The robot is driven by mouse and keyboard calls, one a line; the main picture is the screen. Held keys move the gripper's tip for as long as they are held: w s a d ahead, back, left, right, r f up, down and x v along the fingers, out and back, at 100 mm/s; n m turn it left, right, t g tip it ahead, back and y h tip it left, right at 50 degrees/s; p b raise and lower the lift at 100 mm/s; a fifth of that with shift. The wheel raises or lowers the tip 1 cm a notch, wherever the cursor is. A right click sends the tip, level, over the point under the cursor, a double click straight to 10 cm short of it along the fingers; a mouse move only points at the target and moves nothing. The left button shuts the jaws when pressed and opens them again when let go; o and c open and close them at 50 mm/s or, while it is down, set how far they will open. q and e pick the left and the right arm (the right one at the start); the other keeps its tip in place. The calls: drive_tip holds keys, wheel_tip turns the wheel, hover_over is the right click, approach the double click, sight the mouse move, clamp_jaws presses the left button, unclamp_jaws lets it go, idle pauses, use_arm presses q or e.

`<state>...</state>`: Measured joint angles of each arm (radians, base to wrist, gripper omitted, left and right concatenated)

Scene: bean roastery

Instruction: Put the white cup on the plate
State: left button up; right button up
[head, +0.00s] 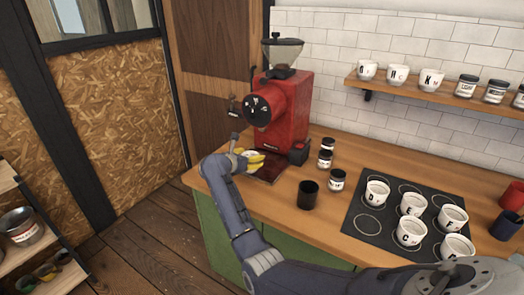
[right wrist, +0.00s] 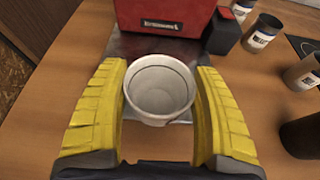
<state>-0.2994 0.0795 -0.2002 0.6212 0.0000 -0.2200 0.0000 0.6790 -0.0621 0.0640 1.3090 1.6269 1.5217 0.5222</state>
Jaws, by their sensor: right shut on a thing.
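My right gripper (head: 252,160) reaches in to the front of the red grinder. Its yellow fingers are shut on the white cup (right wrist: 160,88), one finger on each side, as the right wrist view shows. The cup is upright, open side up, and looks empty. In the head view only a little of the cup shows between the fingers. The metal plate (right wrist: 128,46) lies at the foot of the grinder, and the cup is over it; I cannot tell whether they touch. The plate also shows in the head view (head: 272,171). My left gripper is not in view.
The red grinder (head: 287,108) stands right behind the cup. Labelled jars (head: 325,159) and a black cup (head: 308,195) stand to its right. Several lettered white cups stand on a dark mat (head: 370,223). A wall shelf (head: 430,94) holds more cups and jars.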

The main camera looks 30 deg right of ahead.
drive_tip(key=w+d, duration=0.1)
drive_tip(key=d, duration=0.1)
drive_tip(key=w+d, duration=0.1)
drive_tip(key=d, duration=0.1)
drive_tip(key=w+d, duration=0.1)
drive_tip(key=d, duration=0.1)
drive_tip(key=shift+w+r, duration=0.1)
drive_tip(key=x, duration=0.3)
drive_tip(key=shift+w+d+r, duration=0.1)
drive_tip(key=shift+w+d, duration=0.05)
drive_tip(key=shift+d, duration=0.15)
drive_tip(key=shift+f, duration=0.35)
drive_tip(key=shift+f, duration=0.2)
drive_tip(key=o, duration=1.3)
drive_tip(key=shift+o, duration=0.2)
drive_tip(key=shift+r, duration=0.2)
drive_tip(key=v, duration=1.2)
